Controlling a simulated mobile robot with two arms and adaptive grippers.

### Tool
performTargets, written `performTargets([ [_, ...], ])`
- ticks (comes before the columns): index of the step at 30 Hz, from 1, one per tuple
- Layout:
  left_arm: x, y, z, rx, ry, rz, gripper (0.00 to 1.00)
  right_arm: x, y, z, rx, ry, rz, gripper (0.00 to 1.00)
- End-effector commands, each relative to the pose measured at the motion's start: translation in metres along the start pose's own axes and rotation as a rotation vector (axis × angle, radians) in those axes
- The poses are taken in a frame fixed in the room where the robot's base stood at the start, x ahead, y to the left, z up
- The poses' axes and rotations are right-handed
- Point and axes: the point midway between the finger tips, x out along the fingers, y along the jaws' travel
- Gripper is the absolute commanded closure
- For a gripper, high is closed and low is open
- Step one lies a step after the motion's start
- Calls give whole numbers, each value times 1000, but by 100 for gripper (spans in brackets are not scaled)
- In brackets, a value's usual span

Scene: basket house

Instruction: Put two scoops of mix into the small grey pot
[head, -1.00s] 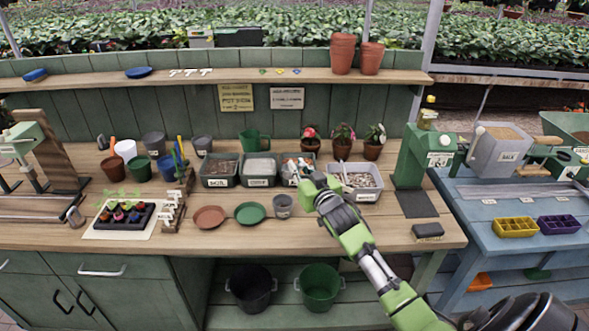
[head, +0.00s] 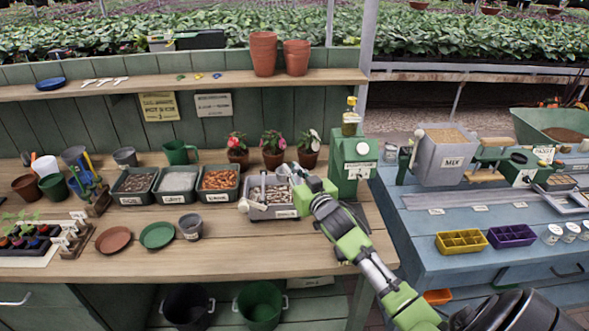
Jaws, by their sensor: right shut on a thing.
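The small grey pot (head: 190,229) stands upright on the wooden bench, right of a green saucer. The grey bin labelled MIX (head: 453,164) is on the blue bench at right, with brown mix in its top. My right gripper (head: 276,180) is in front of the gravel tray in the picture, right of the small pot and left of the mix bin. It is shut on a small grey thing that looks like a scoop; its shape is unclear against the tray, and its contents cannot be told. My left gripper is not in view.
The gravel tray (head: 270,212) sits beside several filled trays. A green dispenser (head: 352,166) stands at the bench's right end. Yellow (head: 460,243) and purple (head: 511,236) seed trays lie on the blue bench (head: 420,225). The front wooden bench (head: 260,243) is clear.

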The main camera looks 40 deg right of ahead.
Motion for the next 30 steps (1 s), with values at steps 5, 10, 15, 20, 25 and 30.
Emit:
performTargets([
  [5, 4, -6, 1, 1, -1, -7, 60, 5, 0, 21, -1, -49, 0, 100],
  [10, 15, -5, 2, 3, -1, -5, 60, 8, 0, 46, 1, -80, 0, 100],
  [15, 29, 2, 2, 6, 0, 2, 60, 9, 0, 66, 1, -78, 0, 100],
  [20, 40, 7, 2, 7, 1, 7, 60, 11, 0, 84, 1, -78, 1, 100],
  [25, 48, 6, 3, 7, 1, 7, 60, 12, 0, 95, 0, -76, 0, 100],
  [30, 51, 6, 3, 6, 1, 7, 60, 12, 0, 100, 0, -76, 0, 100],
])
